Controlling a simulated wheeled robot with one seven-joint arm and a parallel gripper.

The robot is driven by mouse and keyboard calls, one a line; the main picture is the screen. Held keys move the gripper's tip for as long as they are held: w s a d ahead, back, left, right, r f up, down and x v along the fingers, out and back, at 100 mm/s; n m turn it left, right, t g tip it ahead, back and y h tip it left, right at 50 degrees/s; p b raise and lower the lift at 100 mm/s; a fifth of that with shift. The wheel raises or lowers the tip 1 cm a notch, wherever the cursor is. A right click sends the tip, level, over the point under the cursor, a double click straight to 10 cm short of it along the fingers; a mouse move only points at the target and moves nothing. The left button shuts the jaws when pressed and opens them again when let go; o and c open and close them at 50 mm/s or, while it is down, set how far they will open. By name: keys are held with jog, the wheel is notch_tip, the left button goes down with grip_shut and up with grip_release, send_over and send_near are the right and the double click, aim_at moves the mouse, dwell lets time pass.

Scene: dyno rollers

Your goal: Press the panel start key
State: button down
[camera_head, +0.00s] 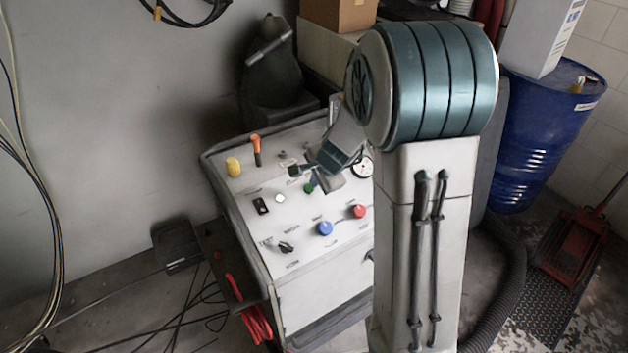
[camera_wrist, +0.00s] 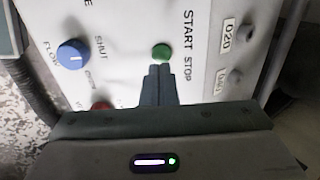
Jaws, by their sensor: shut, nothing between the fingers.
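The start key appears as a round green button (camera_wrist: 161,50) beside the printed words START and STOP on the white panel (camera_wrist: 135,22). In the head view the green button (camera_head: 308,188) sits near the middle of the sloped panel (camera_head: 243,190), partly crowded by my gripper. My gripper (camera_wrist: 160,70) is shut and empty, its fingertips pointing at the green button and just below it in the wrist picture. In the head view my gripper (camera_head: 314,179) is over the panel close to the button. I cannot tell whether the tips touch it.
A blue knob (camera_head: 325,228) and a red knob (camera_head: 359,211) lie nearby on the panel. An orange lever (camera_head: 256,150), a yellow knob (camera_head: 233,166) and a black switch (camera_head: 261,206) are to the left. A blue drum (camera_head: 535,130) stands at right.

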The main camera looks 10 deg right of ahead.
jog(key=p+v, duration=0.1)
jog(key=v, duration=0.8)
jog(key=shift+r, duration=0.25)
jog(key=shift+a, duration=0.1)
jog(key=s+r+n+g+h, duration=0.1)
jog(key=s+r+n, duration=0.2)
jog(key=s+n, duration=0.4)
jog(key=s+a+r+n+g, duration=0.1)
jog(key=s+n, duration=0.6)
jog(key=s, duration=0.8)
jog(key=shift+a+r+n+h, duration=0.3)
jog(key=shift+a+r+h, duration=0.1)
jog(key=shift+r, duration=0.5)
jog(key=shift+d, duration=0.15)
